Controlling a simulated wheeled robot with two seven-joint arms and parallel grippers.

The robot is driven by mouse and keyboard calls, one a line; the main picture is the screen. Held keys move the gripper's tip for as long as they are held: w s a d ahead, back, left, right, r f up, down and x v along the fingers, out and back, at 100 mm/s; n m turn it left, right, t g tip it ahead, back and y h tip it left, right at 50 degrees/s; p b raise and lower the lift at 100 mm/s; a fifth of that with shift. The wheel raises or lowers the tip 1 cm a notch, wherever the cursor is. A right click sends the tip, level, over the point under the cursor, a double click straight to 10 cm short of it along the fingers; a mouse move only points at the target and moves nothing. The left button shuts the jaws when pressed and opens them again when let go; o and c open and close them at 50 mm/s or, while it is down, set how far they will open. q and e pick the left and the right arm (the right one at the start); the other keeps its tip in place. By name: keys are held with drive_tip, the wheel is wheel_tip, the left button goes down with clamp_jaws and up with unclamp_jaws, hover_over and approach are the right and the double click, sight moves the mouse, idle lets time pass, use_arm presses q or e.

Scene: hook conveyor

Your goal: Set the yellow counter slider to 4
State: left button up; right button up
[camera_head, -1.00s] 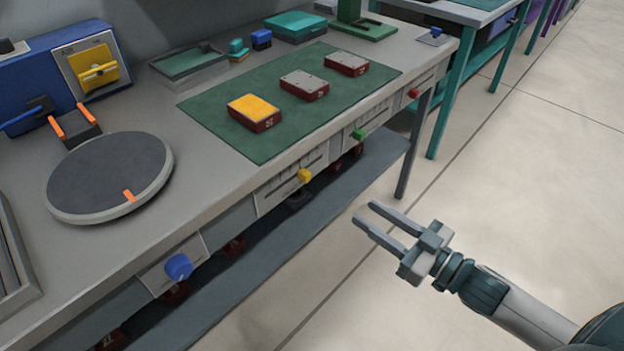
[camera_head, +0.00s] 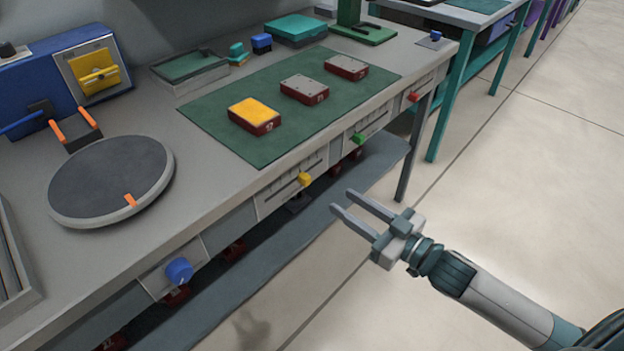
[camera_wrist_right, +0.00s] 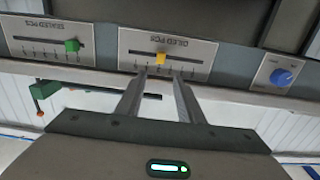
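The yellow counter slider (camera_head: 304,179) is a small yellow knob on a pale scale panel (camera_head: 273,194) on the bench's front face. It sits toward the right part of its track in the head view. My right gripper (camera_head: 341,202) is open and empty, in front of the bench and apart from the slider. It also shows in the right wrist view (camera_wrist_right: 158,78). My left gripper is out of view.
A green slider (camera_head: 358,138) and a red one (camera_head: 413,94) lie farther right along the front, a blue dial (camera_head: 179,270) to the left. A lower shelf (camera_head: 300,222) runs beneath. The floor (camera_head: 545,165) on the right is clear.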

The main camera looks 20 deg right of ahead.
sight(309, 179)
drive_tip(key=x, duration=1)
drive_tip(key=shift+p, duration=0.35)
drive_tip(key=shift+w+a, duration=0.3)
drive_tip(key=shift+w, duration=0.25)
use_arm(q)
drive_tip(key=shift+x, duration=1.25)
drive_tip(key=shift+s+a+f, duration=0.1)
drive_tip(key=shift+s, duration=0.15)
use_arm(e)
drive_tip(key=shift+c, duration=0.9)
clamp_jaws()
